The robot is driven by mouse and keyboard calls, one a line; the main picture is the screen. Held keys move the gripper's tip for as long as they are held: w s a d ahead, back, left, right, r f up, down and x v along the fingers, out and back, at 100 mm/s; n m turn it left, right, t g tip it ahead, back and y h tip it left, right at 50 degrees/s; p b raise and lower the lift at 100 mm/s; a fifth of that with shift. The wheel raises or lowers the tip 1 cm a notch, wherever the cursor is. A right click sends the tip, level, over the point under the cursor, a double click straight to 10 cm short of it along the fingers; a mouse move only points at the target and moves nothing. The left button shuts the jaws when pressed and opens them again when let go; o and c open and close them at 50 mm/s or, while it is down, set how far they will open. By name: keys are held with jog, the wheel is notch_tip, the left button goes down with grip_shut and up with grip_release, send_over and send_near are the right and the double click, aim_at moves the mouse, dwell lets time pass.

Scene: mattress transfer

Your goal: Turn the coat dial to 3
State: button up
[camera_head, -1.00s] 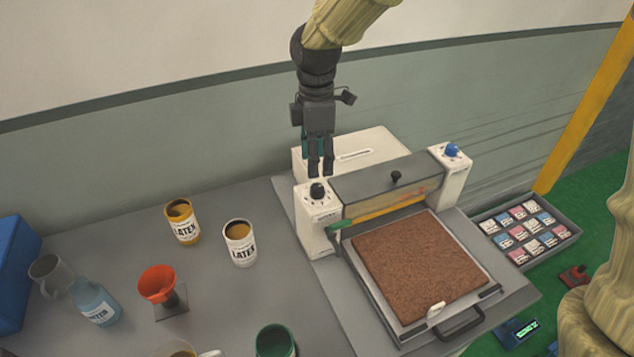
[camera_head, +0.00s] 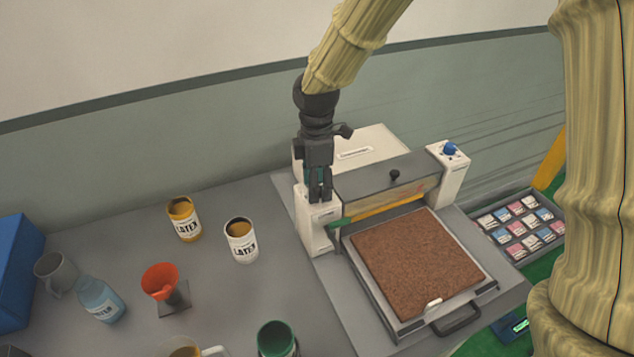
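The coating machine has a left post (camera_head: 314,232) and a right post (camera_head: 451,178). In the earlier frame a black dial shows on top of the left post; now my gripper (camera_head: 320,196) covers it. My gripper points down with its fingertips at the top of that post, where the dial is. I cannot tell whether the fingers touch or grip the dial, and its setting is hidden. A blue dial (camera_head: 450,149) sits on top of the right post. I cannot read which dial is labelled coat.
A brown slab (camera_head: 418,265) lies on the machine's tray in front. A black knob (camera_head: 394,174) stands on the cover between the posts. Latex cans (camera_head: 241,243), a red funnel (camera_head: 160,283) and a bottle (camera_head: 101,299) stand to the left. A box of small packs (camera_head: 520,226) is at the right.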

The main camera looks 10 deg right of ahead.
jog(key=c, duration=0.8)
jog(key=shift+m, duration=0.3)
jog(key=m+p, duration=0.2)
jog(key=m, duration=0.1)
jog(key=shift+r+m, duration=0.1)
jog(key=shift+m, duration=0.2)
jog(key=m+p, duration=0.1)
jog(key=m, duration=0.3)
jog(key=shift+m, duration=0.3)
jog(key=m+p, duration=0.1)
jog(key=m, duration=0.3)
jog(key=shift+m+p, duration=0.75)
jog(key=shift+m, duration=1.75)
